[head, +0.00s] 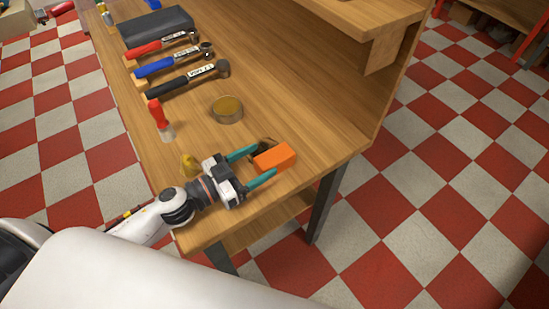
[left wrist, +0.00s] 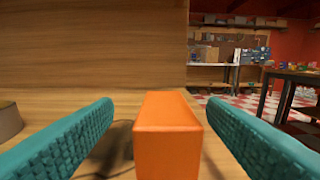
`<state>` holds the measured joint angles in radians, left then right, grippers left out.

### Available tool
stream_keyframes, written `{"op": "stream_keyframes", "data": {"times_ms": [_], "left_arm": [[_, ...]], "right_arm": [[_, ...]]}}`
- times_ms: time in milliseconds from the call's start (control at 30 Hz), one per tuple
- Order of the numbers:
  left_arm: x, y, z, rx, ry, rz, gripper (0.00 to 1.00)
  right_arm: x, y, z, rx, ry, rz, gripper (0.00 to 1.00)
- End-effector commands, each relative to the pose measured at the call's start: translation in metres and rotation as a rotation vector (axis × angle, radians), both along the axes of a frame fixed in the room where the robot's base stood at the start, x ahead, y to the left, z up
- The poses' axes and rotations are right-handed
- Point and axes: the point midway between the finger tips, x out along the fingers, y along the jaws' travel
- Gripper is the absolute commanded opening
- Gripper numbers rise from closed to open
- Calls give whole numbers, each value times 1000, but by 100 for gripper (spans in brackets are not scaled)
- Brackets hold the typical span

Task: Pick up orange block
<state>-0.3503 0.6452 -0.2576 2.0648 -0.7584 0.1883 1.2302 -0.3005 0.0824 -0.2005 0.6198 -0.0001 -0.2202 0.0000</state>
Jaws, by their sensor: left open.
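The orange block (head: 275,157) sits on the wooden workbench (head: 305,125) near its front right corner. My left gripper (head: 262,165) is open, with its teal fingers reaching along both sides of the block. In the left wrist view the orange block (left wrist: 168,130) stands between the two open fingers (left wrist: 165,135), with a visible gap on each side. The fingers do not appear to touch it. My right gripper is not in view.
The bench's raised wooden back and shelf stand to the right.

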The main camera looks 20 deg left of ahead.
Motion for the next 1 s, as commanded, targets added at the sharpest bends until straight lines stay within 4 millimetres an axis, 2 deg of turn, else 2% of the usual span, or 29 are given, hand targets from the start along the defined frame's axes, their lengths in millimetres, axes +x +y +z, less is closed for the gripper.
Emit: {"op": "stream_keyframes", "data": {"times_ms": [300,600,900,1000], "left_arm": [[32,-31,-2,-1,-3,0,66],[35,-34,-4,-1,-1,0,66],[35,-33,-4,-1,-1,-1,17],[35,-33,-4,-1,-1,-1,16]], "right_arm": [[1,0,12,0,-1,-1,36],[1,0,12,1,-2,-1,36],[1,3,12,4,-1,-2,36],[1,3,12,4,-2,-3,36]]}}
